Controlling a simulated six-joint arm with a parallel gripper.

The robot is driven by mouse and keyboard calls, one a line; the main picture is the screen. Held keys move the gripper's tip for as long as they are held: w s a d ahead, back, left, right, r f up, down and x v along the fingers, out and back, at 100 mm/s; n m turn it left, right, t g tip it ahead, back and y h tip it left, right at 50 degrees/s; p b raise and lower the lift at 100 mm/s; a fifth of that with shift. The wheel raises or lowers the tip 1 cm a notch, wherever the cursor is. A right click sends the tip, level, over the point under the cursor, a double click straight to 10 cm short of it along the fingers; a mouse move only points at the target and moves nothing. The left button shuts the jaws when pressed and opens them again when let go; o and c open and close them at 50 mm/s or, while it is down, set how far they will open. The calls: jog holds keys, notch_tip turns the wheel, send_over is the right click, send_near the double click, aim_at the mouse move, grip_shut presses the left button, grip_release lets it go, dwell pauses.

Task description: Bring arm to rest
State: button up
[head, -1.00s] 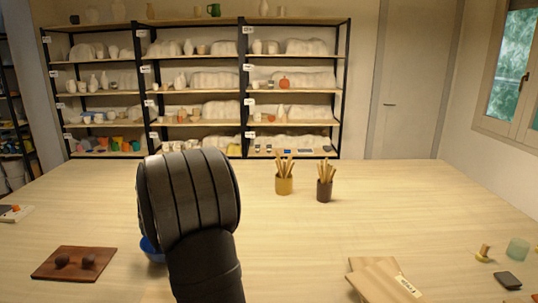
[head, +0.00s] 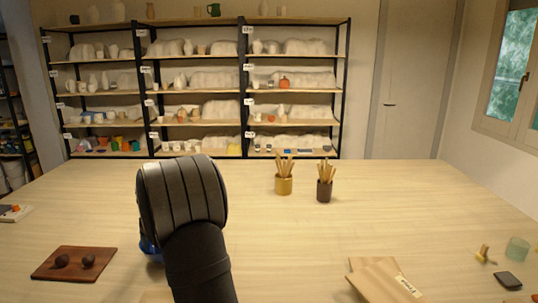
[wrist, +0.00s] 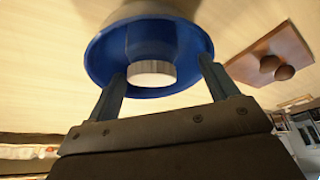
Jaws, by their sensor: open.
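My gripper (wrist: 160,72) shows in the wrist view with its two fingers apart. A blue round dish (wrist: 104,58) lies beyond the fingertips, with a short white ribbed cylinder (wrist: 151,73) in front of its middle. I cannot tell whether the fingers touch the dish. In the head view my arm's dark rounded link hides the gripper and most of the blue dish (head: 149,247); only a sliver shows at the link's left edge.
A brown board (head: 50,267) with two dark lumps lies left of my arm. Light boards (head: 375,279) lie front right. A green glass (head: 517,249) and dark phone-like slab (head: 508,281) lie far right.

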notch_tip(320, 180, up, 6)
jog(key=shift+d, duration=0.15)
jog(key=d+r, duration=0.7)
jog(key=d, duration=0.5)
jog(key=w+d+f+m+h, duration=0.1)
jog(key=w+d+f+m, duration=0.2)
jog(key=d+f, duration=0.2)
jog(key=w+d+f+m+t+h, duration=0.1)
jog(key=w+d+f+m, duration=0.2)
jog(key=d, duration=0.6)
jog(key=w+d+f+m+h, duration=0.1)
jog(key=w+d+f+m, duration=0.2)
jog(key=d+f, duration=0.4)
jog(key=shift+w+d+f, duration=0.1)
jog(key=shift+w+d, duration=0.4)
jog(key=shift+d, duration=0.1)
jog(key=shift+w+d, duration=0.1)
jog(key=shift+w, duration=0.1)
jog(key=shift+o, duration=0.2)
